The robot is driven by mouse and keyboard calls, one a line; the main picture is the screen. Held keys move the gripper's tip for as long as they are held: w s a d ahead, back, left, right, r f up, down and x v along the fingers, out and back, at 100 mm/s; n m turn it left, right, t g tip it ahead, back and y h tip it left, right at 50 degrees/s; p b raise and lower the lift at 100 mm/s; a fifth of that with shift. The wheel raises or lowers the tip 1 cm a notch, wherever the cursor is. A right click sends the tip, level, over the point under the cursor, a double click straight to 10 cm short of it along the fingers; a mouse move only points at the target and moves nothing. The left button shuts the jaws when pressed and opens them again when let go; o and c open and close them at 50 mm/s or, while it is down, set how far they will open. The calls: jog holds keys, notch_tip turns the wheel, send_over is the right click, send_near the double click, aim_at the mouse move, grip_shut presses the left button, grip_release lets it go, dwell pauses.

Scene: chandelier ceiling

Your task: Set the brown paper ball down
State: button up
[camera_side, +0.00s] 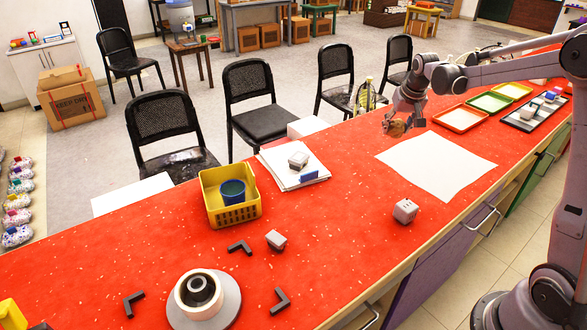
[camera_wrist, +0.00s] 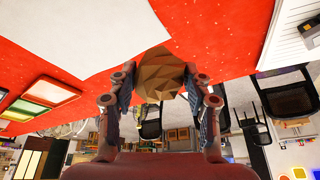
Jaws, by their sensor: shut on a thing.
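The brown paper ball (camera_wrist: 161,73) is a faceted brown lump held between the two fingers of my gripper (camera_wrist: 160,100) in the wrist view. In the side view the ball (camera_side: 397,128) shows at the tip of my gripper (camera_side: 402,118), near the far edge of the red counter (camera_side: 340,225). My gripper is shut on it. The ball appears above the counter's far edge, left of the white sheet (camera_side: 437,165); I cannot tell how high it is. The fingers hide part of the ball in the side view.
Red, green and yellow trays (camera_side: 461,118) and a dark tray (camera_side: 531,113) lie to the right. Chairs stand behind.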

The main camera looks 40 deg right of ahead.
jog(key=w+d+f+n, duration=0.1)
jog(key=w+d+n, duration=0.1)
jog(key=w, duration=0.6)
jog(key=shift+t+y, duration=0.3)
jog(key=w+a+f, duration=0.2)
jog(key=w, duration=0.1)
jog(key=w+a+f, duration=0.2)
jog(key=a, duration=0.1)
jog(key=w+a+f, duration=0.2)
jog(key=w, duration=0.1)
jog(key=shift+w+a+f, duration=0.15)
jog(key=shift+w+f, duration=0.15)
jog(key=shift+f, duration=2.1)
jog(key=shift+f, duration=0.15)
jog(key=o, duration=0.7)
jog(key=shift+o, duration=0.2)
